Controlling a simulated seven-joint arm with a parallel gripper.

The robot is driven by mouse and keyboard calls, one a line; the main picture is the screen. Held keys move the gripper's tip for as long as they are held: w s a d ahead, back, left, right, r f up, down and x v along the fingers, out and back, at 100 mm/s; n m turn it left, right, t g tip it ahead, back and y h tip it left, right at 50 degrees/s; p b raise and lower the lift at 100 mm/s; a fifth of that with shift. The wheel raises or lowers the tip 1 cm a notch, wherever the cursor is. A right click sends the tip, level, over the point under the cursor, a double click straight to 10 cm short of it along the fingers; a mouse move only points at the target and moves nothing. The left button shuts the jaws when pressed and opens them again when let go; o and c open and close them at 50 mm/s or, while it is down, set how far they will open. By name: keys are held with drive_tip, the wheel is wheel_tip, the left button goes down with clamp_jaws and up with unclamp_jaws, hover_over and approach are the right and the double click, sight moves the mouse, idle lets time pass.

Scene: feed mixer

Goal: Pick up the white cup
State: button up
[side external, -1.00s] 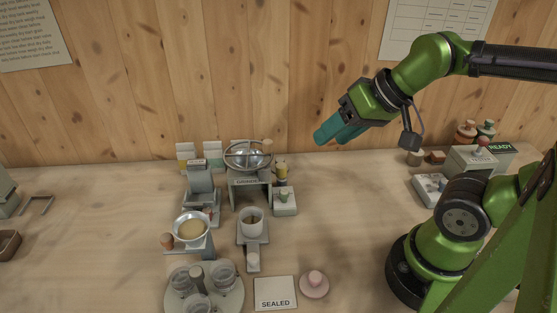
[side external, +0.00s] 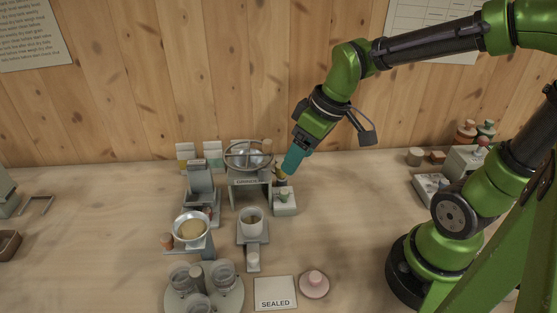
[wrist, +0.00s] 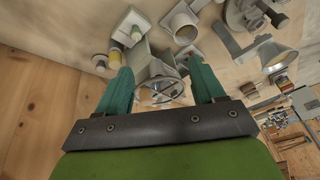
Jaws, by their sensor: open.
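The white cup (side external: 251,221) stands upright on a small grey stand in front of the mixer, with something brownish inside. It also shows near the top of the wrist view (wrist: 184,25). My gripper (side external: 292,163) has teal fingers and is in the air, above and behind the cup and to its right, apart from it. In the wrist view its two fingers (wrist: 160,72) are spread with nothing held between them.
The mixer with its wheel-topped bowl (side external: 248,157) stands behind the cup. A small box with a green knob (side external: 285,203) is to the right. A funnel bowl (side external: 191,229) is to the left. Jars on a round tray (side external: 233,298) and a SEALED card (side external: 275,293) are in front.

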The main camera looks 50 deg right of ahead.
drive_tip(key=w+a+n+y, duration=0.1)
drive_tip(key=w+a+n, duration=0.1)
drive_tip(key=a+n, duration=0.3)
drive_tip(key=n, duration=0.2)
approach(251, 216)
drive_tip(key=shift+s+a+f+g, duration=0.1)
drive_tip(key=shift+a+f+g, duration=0.15)
drive_tip(key=shift+a, duration=0.3)
drive_tip(key=shift+a+f+g, duration=0.15)
drive_tip(key=shift+a+f, duration=0.2)
drive_tip(key=shift+a, duration=0.2)
drive_tip(key=shift+w+x, duration=0.2)
drive_tip(key=shift+x, duration=3.15)
drive_tip(key=shift+r, duration=0.1)
drive_tip(key=shift+d, duration=0.1)
drive_tip(key=c, duration=0.8)
drive_tip(key=shift+r, duration=0.1)
